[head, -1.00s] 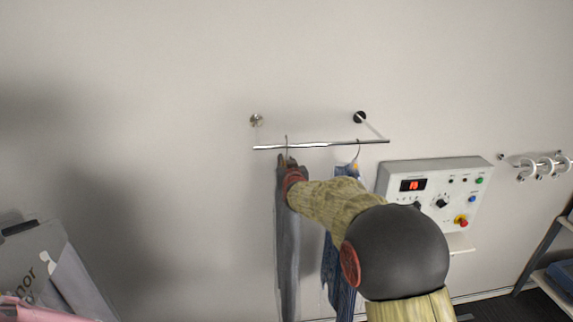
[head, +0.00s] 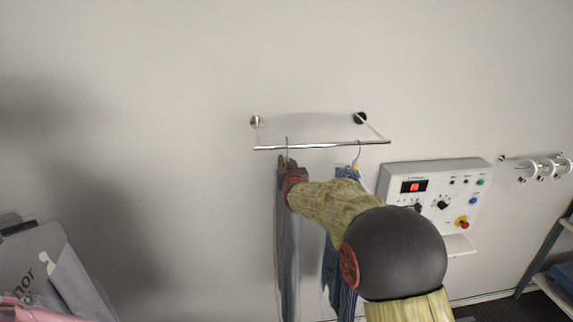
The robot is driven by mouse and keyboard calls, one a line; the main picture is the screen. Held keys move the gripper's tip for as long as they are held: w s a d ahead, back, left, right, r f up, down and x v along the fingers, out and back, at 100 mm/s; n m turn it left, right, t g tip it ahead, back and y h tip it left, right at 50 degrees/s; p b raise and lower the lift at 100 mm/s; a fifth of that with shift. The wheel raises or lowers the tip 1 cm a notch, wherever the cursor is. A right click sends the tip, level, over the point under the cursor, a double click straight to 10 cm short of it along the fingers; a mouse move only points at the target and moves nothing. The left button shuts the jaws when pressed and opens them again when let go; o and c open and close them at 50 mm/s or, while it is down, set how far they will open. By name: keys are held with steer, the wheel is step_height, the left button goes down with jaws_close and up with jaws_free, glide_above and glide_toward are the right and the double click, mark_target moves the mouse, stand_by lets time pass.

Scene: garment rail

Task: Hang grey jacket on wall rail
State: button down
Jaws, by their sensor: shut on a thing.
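The grey jacket (head: 287,250) hangs long and narrow below the left part of the wall rail (head: 320,145). Its hanger hook (head: 287,147) shows at the rail bar, left of the middle. I cannot tell whether the hook rests on the bar or is just in front of it. My gripper (head: 287,170) is at the top of the jacket, just under the bar, shut on the jacket's hanger. The fingers are mostly hidden by my wrist.
A blue striped garment (head: 342,270) hangs at the right part of the rail, partly behind my arm. A control box (head: 435,190) with a red display is on the wall to the right. Hooks (head: 545,168) are farther right. Grey and pink items (head: 45,270) stand at lower left.

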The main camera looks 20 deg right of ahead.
steer(key=shift+f+b, duration=0.75)
steer(key=shift+b, duration=0.15)
stand_by(0.3)
steer(key=c, duration=1.9)
jaws_free()
steer(key=shift+s, duration=0.1)
steer(key=shift+o, duration=1.2)
steer(key=shift+f, duration=0.15)
steer(key=shift+f, duration=0.25)
steer(key=v, duration=1.1)
steer(key=shift+s+a+r, duration=0.1)
steer(key=shift+s+r, duration=0.1)
steer(key=shift+r, duration=0.05)
steer(key=shift+s, duration=0.25)
